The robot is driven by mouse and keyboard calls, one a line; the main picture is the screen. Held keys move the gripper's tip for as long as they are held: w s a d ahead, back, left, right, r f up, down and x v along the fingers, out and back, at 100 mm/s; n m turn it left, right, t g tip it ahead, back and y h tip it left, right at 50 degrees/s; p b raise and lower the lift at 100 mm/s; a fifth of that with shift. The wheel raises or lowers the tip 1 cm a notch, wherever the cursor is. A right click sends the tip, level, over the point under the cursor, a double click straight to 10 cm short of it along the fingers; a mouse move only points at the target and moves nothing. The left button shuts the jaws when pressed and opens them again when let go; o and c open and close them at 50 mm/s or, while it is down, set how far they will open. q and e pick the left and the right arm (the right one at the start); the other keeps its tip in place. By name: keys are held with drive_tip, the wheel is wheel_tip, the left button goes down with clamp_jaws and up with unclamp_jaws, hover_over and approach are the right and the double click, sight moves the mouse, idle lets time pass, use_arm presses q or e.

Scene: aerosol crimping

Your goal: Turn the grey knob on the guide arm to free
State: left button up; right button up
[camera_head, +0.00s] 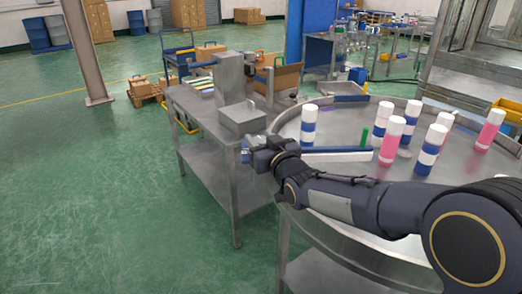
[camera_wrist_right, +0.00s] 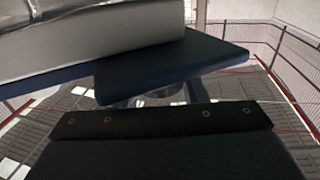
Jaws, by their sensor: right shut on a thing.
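My right gripper (camera_head: 258,154) reaches in from the right, beside the left edge of the round table and just in front of the grey crimping machine (camera_head: 240,119). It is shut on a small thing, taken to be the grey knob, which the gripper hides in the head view. In the wrist view a dark rounded part (camera_wrist_right: 152,97) shows in the narrow gap between the blue plate (camera_wrist_right: 175,62) and my black finger edge (camera_wrist_right: 160,120). The guide arm and the knob's setting cannot be made out clearly. My left gripper is not in view.
A round steel table (camera_head: 320,121) carries several white-capped cans, blue-banded and pink (camera_head: 390,140). A blue and white rail (camera_head: 338,154) lies along its near left side, behind my forearm. A steel bench (camera_head: 208,131) stands left. Green floor (camera_head: 90,200) is clear further left.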

idle(0.3)
drive_tip(key=o, duration=1)
drive_tip(key=shift+b+v, duration=0.65)
drive_tip(key=shift+v, duration=3.25)
drive_tip(key=shift+d, duration=0.1)
